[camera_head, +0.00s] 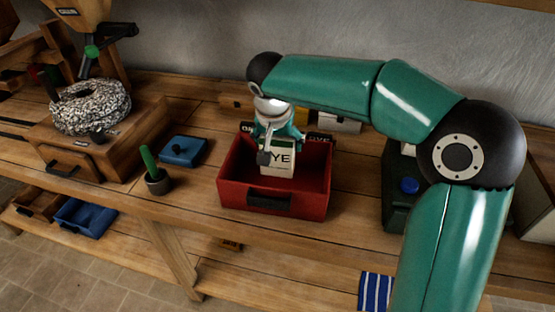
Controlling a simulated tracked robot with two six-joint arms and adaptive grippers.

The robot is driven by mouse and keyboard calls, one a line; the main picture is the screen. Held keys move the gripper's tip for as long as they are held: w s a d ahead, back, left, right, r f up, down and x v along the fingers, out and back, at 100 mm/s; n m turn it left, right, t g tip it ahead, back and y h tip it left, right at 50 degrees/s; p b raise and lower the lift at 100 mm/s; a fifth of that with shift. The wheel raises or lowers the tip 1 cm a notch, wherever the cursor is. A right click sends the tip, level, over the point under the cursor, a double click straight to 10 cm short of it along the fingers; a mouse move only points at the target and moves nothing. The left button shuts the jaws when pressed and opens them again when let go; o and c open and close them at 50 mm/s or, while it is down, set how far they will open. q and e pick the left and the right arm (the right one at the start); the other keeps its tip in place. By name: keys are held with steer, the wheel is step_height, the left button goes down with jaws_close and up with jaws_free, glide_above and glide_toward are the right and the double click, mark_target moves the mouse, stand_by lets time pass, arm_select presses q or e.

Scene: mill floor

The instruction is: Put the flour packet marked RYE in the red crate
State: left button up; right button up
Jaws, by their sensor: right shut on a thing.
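The red crate (272,199) stands on the bench in the middle of the head view, with a dark handle on its front wall. My right gripper (278,143) reaches down over the crate from above. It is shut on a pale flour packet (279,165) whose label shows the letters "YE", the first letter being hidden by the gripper. The packet is upright and overlaps the inside of the crate in the picture. I cannot tell whether its base touches the crate floor. My left gripper is not in view.
Other packets (347,125) stand behind the crate, partly hidden by my right arm. A dark green crate (397,185) stands right.

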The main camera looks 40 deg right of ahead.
mark_target(276, 141)
steer(key=shift+f, duration=2.45)
steer(key=o, duration=1.4)
steer(key=shift+c, duration=0.2)
steer(key=v, duration=1.2)
